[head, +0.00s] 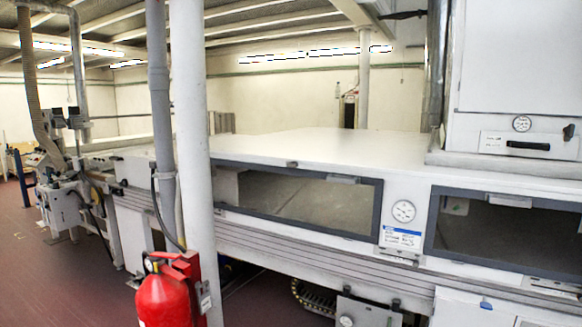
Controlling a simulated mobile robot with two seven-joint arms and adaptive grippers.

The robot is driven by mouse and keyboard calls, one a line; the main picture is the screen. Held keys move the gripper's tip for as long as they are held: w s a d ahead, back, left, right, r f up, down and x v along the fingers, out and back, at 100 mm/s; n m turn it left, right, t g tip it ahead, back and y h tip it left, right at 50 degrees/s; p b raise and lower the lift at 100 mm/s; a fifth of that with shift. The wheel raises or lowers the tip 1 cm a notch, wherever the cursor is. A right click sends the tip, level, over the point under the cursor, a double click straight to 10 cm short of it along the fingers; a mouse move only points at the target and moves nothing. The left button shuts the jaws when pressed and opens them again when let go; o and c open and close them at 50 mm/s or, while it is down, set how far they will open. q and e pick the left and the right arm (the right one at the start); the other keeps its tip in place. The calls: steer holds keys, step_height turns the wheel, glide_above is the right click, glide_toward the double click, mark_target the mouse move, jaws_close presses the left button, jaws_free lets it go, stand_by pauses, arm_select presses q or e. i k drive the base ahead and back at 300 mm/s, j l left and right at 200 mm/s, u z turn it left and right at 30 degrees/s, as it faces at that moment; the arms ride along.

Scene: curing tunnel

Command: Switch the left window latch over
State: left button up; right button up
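The left window (300,205) is a long dark-framed pane in the side of the white tunnel housing, right of the middle of the head view. A small pale plate (343,179) sits at its top edge, towards the right. A small dark knob (292,163) sits above its frame. Which of these is the latch, and which way it is set, I cannot tell at this size. The left end of the window is close behind a white post. Neither of my grippers is in view.
A similar right window (510,232) lies beyond a round gauge (403,211). A white post (190,150) and a grey pipe (160,110) stand in front at left, with a red fire extinguisher (165,298) below. Reddish floor (50,285) shows clear at lower left.

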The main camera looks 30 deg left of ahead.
mark_target(293, 165)
steer(key=i+u, duration=0.2)
steer(key=i, duration=0.45)
steer(key=i+l+u, duration=0.2)
steer(key=i, duration=0.45)
